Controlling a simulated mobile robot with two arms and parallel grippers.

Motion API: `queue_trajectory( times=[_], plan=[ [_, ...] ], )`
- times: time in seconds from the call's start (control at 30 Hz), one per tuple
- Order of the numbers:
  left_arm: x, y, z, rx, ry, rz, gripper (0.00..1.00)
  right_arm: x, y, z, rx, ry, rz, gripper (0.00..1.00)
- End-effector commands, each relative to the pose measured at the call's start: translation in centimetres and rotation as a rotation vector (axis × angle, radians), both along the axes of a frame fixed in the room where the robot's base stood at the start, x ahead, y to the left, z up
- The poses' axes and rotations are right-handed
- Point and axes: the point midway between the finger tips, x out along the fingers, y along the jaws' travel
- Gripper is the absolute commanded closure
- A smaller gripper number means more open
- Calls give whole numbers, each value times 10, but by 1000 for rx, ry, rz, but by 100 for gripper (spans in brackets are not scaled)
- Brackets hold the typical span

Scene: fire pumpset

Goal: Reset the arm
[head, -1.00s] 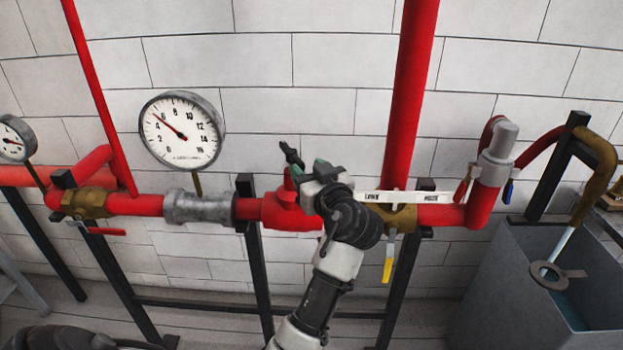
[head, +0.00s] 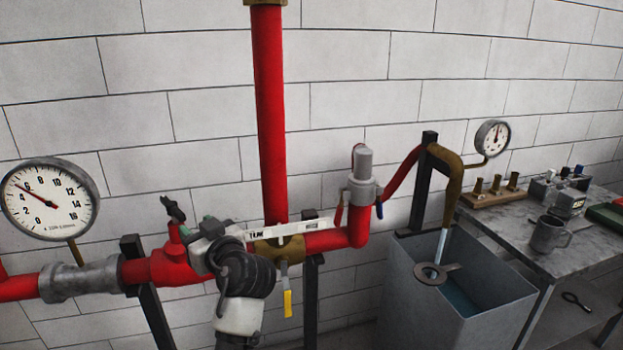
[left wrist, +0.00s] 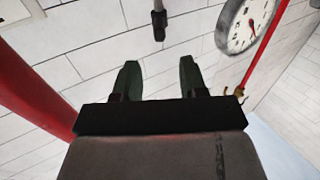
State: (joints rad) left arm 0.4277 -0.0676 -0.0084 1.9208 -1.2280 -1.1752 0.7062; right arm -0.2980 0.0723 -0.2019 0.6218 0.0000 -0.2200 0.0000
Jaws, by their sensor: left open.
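My left arm rises from the bottom of the head view. Its gripper (head: 182,220) is in front of the red pipe run, by the red fitting (head: 165,268) left of the brass valve (head: 278,250). In the left wrist view the two dark green fingers (left wrist: 160,80) stand apart with nothing between them. A dark rod-like end (left wrist: 159,22) shows beyond them; I cannot tell what it belongs to. My right gripper is not in view.
A red vertical pipe (head: 268,120) rises behind the arm. A pressure gauge (head: 50,198) stands at the left. A grey water tank (head: 420,285) and a worktable (head: 550,255) with a mug (head: 549,234) are at the right. A yellow-handled lever (head: 287,303) hangs below the valve.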

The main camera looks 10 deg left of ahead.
Motion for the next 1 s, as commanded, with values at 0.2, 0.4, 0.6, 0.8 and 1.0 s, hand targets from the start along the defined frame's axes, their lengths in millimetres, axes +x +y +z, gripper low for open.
queue_trajectory(
  times=[0.2,0.4,0.6,0.8,1.0],
  plan=[
    [-21,-6,-60,-72,165,-81,57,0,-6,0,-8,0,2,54],
    [-96,-38,-178,-238,572,-340,57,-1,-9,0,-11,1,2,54],
    [-174,-77,-239,-361,876,-595,57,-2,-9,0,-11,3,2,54],
    [-233,-107,-264,-443,1062,-790,57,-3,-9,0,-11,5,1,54],
    [-286,-133,-273,-512,1203,-968,57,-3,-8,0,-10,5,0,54]
  ],
)
